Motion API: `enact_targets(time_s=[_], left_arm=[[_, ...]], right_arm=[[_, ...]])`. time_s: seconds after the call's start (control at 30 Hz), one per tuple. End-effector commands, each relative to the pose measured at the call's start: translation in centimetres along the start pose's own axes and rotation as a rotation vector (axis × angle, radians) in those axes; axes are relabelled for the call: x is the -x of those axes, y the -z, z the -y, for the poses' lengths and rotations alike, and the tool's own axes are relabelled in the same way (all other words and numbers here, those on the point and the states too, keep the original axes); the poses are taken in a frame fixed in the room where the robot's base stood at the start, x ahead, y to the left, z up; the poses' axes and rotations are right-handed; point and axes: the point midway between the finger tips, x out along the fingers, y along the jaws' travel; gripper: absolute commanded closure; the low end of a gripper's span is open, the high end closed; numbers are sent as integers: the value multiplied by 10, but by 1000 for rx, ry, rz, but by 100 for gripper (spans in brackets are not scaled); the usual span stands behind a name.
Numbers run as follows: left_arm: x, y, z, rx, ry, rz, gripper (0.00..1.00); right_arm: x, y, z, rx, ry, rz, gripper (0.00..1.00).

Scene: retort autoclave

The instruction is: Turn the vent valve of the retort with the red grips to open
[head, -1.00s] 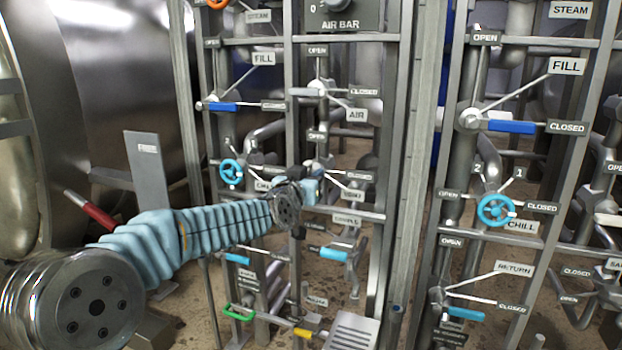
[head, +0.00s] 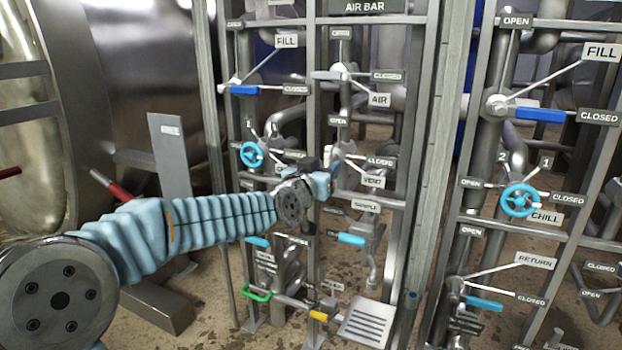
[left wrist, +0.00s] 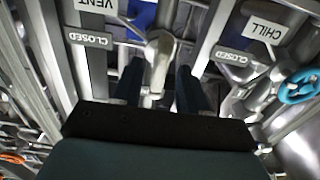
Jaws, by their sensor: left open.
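The vent valve shows a white VENT sign (head: 373,181) and a CLOSED plate (head: 381,162) on the middle panel in the head view. My left gripper (head: 328,180) is open at this valve, just left of the VENT sign. In the left wrist view, a pale metal part of the valve (left wrist: 160,52) lies between the two dark fingers of my left gripper (left wrist: 160,85), with gaps on both sides. The lever's exact angle is hard to tell. Red grips (head: 112,187) show on the retort at left. My right gripper is out of view.
A blue chill handwheel (head: 252,154) sits left of my gripper, and the AIR lever valve (head: 340,75) is above. Frame posts and pipes crowd around. A second panel with a blue handwheel (head: 520,201) stands to the right.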

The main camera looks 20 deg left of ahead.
Motion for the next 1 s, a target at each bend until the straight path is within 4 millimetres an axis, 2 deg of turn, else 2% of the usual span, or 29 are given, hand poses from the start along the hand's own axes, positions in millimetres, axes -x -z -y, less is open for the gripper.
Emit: enact_targets(time_s=[0.03, 0.2, 0.4, 0.57, 1.0], left_arm=[[14, 2, 0, 2, 0, -2, 57], [55, 2, 1, 3, 1, -1, 57], [84, 0, 0, 1, 1, 0, 57], [91, -1, 0, 0, 1, 1, 57], [91, -1, 0, 0, 1, 1, 57]], right_arm=[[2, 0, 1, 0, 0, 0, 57], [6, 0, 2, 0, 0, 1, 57], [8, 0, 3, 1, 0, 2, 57], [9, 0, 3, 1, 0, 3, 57], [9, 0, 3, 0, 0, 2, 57]])
